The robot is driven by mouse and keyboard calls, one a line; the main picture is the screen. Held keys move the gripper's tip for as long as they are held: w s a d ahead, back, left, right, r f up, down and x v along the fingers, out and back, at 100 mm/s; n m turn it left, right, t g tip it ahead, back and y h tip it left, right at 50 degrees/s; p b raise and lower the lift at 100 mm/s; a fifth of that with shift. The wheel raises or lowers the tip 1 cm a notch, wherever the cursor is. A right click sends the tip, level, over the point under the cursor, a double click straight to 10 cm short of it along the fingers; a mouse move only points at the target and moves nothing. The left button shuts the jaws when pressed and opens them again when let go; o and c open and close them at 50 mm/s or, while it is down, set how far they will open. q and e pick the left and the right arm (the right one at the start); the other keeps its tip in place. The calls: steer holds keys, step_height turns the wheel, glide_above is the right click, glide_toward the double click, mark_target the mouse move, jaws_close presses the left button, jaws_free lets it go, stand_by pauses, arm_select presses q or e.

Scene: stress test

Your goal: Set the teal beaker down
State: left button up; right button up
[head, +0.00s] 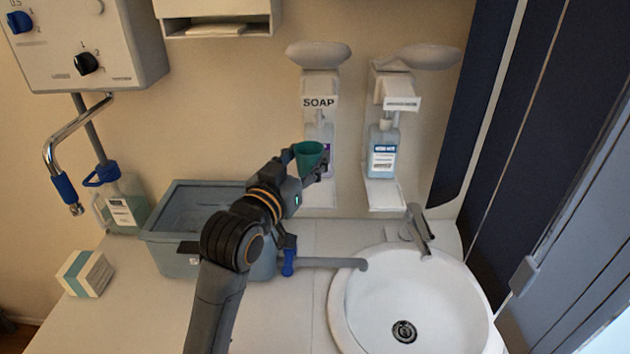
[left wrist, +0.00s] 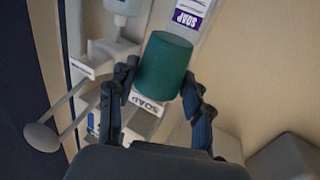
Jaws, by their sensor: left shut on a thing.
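The teal beaker (head: 309,156) is held up in front of the wall, over the back of the counter, by my left gripper (head: 308,165). In the left wrist view the beaker (left wrist: 164,66) sits between the two fingers of the left gripper (left wrist: 160,98), which are shut on it. In the head view it looks roughly upright with its open rim up. It hides part of the soap dispenser behind it. My right gripper is not in view.
A soap dispenser (head: 320,90) and a second dispenser (head: 383,150) hang on the wall. A grey-blue tub (head: 165,240), a small box (head: 86,273) and a jug (head: 125,205) stand left. A white sink (head: 345,310) is at right. The front counter (head: 285,325) is clear.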

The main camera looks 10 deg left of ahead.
arm_select(q)
steer(key=w+f, duration=0.5)
steer(key=shift+w+d+f+p, duration=0.2)
steer(key=shift+w+f+p, duration=0.1)
steer(key=shift+w+f, duration=0.05)
steer(key=f, duration=0.1)
steer(key=f+p, duration=0.1)
steer(key=f, duration=0.1)
steer(key=shift+w, duration=0.3)
steer(key=shift+f, duration=0.3)
steer(key=shift+s, duration=0.1)
steer(key=shift+f, duration=0.2)
steer(key=o, duration=1.1)
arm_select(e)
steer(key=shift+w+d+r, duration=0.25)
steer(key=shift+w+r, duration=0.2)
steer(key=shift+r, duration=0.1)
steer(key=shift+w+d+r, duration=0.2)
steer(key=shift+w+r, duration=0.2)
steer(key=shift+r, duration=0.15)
arm_select(q)
steer(key=shift+r, duration=0.1)
